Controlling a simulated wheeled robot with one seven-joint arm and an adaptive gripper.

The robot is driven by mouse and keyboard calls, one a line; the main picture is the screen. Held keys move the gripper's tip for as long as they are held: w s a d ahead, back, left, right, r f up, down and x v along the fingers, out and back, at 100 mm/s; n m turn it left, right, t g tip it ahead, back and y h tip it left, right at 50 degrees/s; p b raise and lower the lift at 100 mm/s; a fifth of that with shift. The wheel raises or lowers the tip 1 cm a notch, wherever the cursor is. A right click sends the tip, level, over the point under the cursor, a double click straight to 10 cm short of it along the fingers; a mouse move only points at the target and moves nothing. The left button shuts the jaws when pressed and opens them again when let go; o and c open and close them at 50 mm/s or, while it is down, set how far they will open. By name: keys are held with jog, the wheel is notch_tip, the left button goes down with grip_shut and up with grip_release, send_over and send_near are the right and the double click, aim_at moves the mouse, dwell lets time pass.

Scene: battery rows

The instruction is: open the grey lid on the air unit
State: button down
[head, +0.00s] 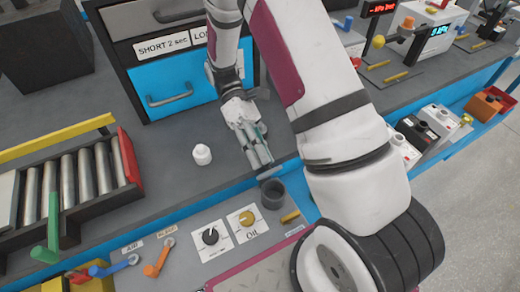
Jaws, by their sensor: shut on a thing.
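A dark grey round cup (277,194) stands at the front of the bench, behind the yellow OIL knob. A small grey piece that looks like the grey lid (269,173) shows edge-on at the cup's back side, raised off its opening. My gripper (261,160) reaches down from behind, with its fingertips at this grey piece. It appears shut on it; the fingers hide part of the contact. I cannot read a label naming the air unit on the cup.
A white bottle (201,154) stands left of my gripper. Black and yellow knobs (210,236) (247,218) sit in front. A roller rack (85,178) is at left, and a blue-fronted drawer cabinet (175,92) is behind. My arm covers the right middle.

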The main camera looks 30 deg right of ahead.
jog(key=shift+a, duration=0.1)
jog(key=c, duration=1.4)
grip_release()
jog(key=shift+o, duration=0.2)
